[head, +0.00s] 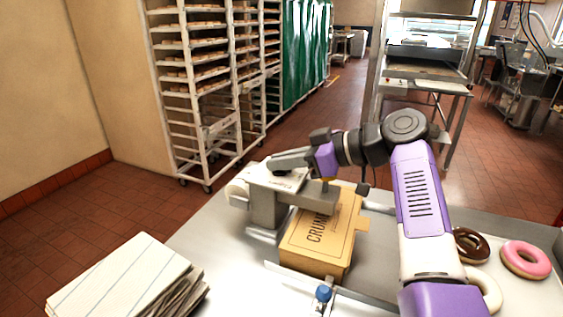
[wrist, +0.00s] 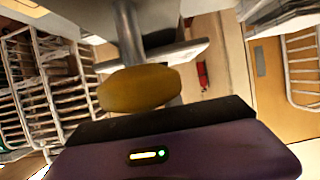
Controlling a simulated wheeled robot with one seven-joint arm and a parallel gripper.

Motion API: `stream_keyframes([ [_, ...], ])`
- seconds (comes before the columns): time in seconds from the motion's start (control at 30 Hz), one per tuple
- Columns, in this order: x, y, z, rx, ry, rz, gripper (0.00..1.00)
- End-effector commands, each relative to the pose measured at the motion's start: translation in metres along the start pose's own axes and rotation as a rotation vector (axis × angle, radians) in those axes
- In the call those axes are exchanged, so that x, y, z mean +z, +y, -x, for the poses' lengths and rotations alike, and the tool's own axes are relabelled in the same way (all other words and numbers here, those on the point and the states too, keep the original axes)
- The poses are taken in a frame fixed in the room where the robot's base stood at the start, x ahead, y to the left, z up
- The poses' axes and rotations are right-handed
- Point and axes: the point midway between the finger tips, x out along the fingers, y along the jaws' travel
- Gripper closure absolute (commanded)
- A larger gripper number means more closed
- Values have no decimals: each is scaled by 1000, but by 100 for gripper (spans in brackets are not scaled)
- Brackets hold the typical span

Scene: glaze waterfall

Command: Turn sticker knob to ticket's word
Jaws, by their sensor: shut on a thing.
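A grey sticker machine (head: 266,208) with a white roll (head: 237,193) stands on the metal table. Its amber knob (wrist: 140,90) sits on a metal shaft in the wrist view. In the head view only a sliver of orange shows under my gripper (head: 325,172). My gripper is shut on the knob from above, its dark edge close against it in the wrist view. Any marks around the knob are hidden or too small to read. I cannot make out a ticket with a readable word.
A brown box (head: 320,240) with partly hidden lettering "CRUM" lies beside the machine. A blue knob (head: 323,293) is at the front. Stacked paper (head: 125,280) lies left. A pink doughnut (head: 525,260) and others lie right of my arm. White racks (head: 205,80) stand behind.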

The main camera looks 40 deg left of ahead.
Motion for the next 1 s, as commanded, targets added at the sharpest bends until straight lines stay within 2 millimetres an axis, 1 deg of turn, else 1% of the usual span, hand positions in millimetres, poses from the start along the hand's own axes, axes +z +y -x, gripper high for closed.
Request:
stream_keyframes([
  [0.13,1,0,0,-1,-3,-1,100],
  [0.17,1,0,0,-1,-3,-1,84],
  [0.2,1,0,0,-1,-3,-1,76],
  [0.27,1,0,0,0,-2,-1,66],
  [0.57,0,0,0,1,-1,-1,66],
  [0.67,0,0,6,2,0,0,66],
  [0.77,1,1,19,3,0,-1,66],
  [1.0,1,1,58,3,-1,-1,66],
])
